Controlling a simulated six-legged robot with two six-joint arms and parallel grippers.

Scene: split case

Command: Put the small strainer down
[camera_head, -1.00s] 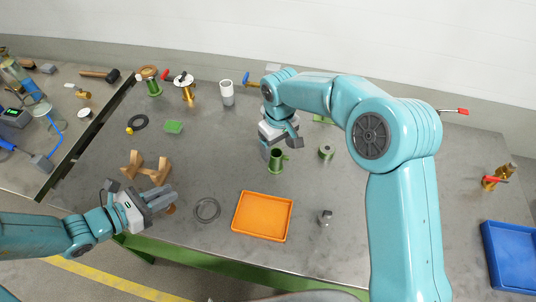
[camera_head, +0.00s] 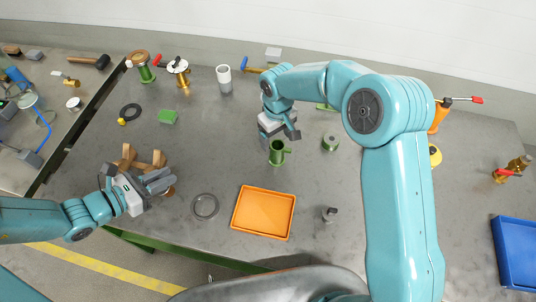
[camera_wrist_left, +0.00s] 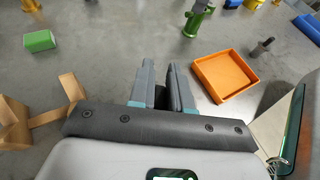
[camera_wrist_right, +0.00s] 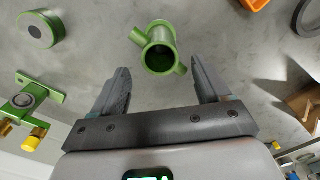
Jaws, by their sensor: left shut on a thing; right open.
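The small strainer, a green tube with a side branch (camera_head: 277,152), stands upright on the grey bench behind the orange tray. It also shows in the right wrist view (camera_wrist_right: 160,50), its round dark mouth facing the camera. My right gripper (camera_head: 281,134) is open and empty, just behind the strainer in the head view. In the right wrist view the strainer lies beyond the spread fingertips, apart from them. My left gripper (camera_head: 165,180) is shut beside the wooden stand (camera_head: 140,160), apparently on a small brown piece (camera_head: 170,192) that its fingers mostly hide.
The orange tray (camera_head: 263,213) is empty. A grey ring (camera_head: 205,206) lies left of it, a small dark part (camera_head: 329,214) right of it. A green round part (camera_head: 330,143) is right of the strainer. A white cup (camera_head: 224,78) stands behind; a blue bin (camera_head: 515,250) is at right.

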